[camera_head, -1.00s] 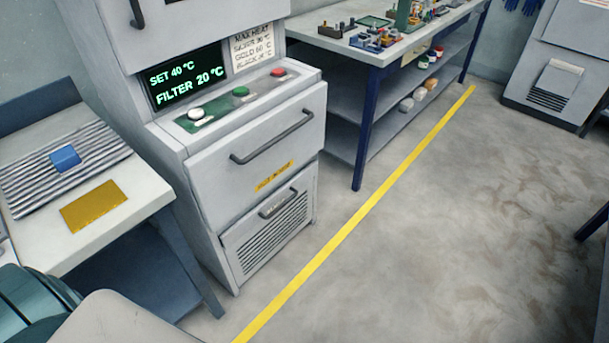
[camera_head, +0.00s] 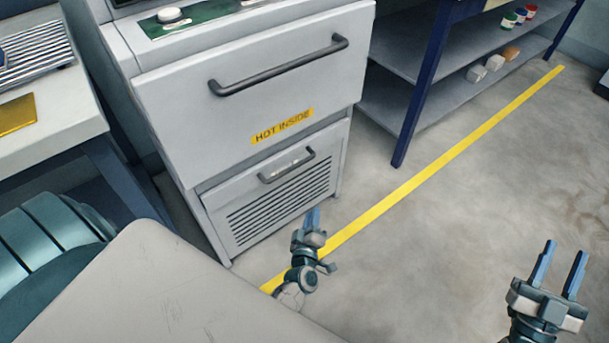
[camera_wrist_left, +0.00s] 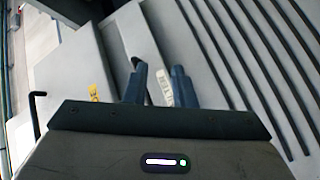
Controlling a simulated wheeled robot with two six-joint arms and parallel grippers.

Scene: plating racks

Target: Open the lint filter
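The lint filter (camera_head: 280,200) is the grey slatted panel low on the machine; it is closed. Its dark handle (camera_head: 290,168) runs across its top, with a small label behind it. In the left wrist view the slats (camera_wrist_left: 245,60) fill the right side, and the label (camera_wrist_left: 164,88) shows between my fingers. My left gripper (camera_head: 313,216) is in front of the panel's lower right, below the handle and apart from it. In the left wrist view its two fingers (camera_wrist_left: 157,75) are apart with nothing held. My right gripper (camera_head: 562,262) is open and empty, over the floor at right.
Above the filter is a drawer with a long handle (camera_head: 280,68) and a yellow HOT INSIDE label (camera_head: 283,126). A bench (camera_head: 50,125) stands at left and blue-legged shelving (camera_head: 420,90) at right. The floor (camera_head: 450,220) in front is clear, crossed by a yellow line.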

